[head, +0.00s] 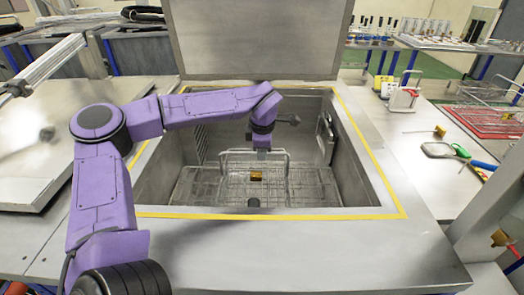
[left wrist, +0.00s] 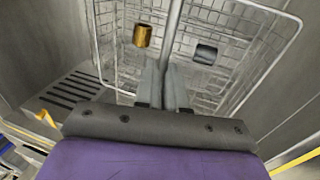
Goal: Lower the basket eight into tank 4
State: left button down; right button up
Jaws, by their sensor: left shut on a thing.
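The tank (head: 372,172) is open, with a yellow line around its mouth and its lid (head: 255,40) raised behind it. The wire basket (head: 310,185) is inside the tank, below the rim, and looks about level. A brass tag or part (head: 256,175) and a dark part (head: 253,202) show in it. My left gripper (head: 263,152) reaches down into the tank and is shut on the basket's handle. In the left wrist view, the fingers (left wrist: 165,85) close on the handle bar over the basket mesh (left wrist: 120,45). Whether the basket touches the tank floor cannot be told. My right gripper is out of view.
A closed steel lid (head: 60,150) lies left of the tank. A slotted wall panel (left wrist: 70,92) stands beside the basket.

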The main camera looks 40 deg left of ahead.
pick_arm(q)
jog(key=shift+f, duration=0.2)
dwell(0.4)
jog(key=c, duration=1.1)
grip_release()
jog(key=shift+s+f, duration=0.1)
jog(key=shift+f, duration=0.05)
jog(key=p+v, duration=0.3)
jog(key=v, duration=0.4)
jog(key=w+a+p+v, duration=0.1)
jog(key=p+v, duration=0.3)
jog(key=v, duration=0.4)
jog(key=w+p+v, duration=0.1)
jog(key=p+v, duration=0.2)
jog(key=v, duration=0.4)
jog(key=shift+a+r+p, duration=0.3)
jog(key=shift+r+p, duration=0.1)
jog(key=shift+r, duration=0.2)
jog(key=shift+w, duration=0.1)
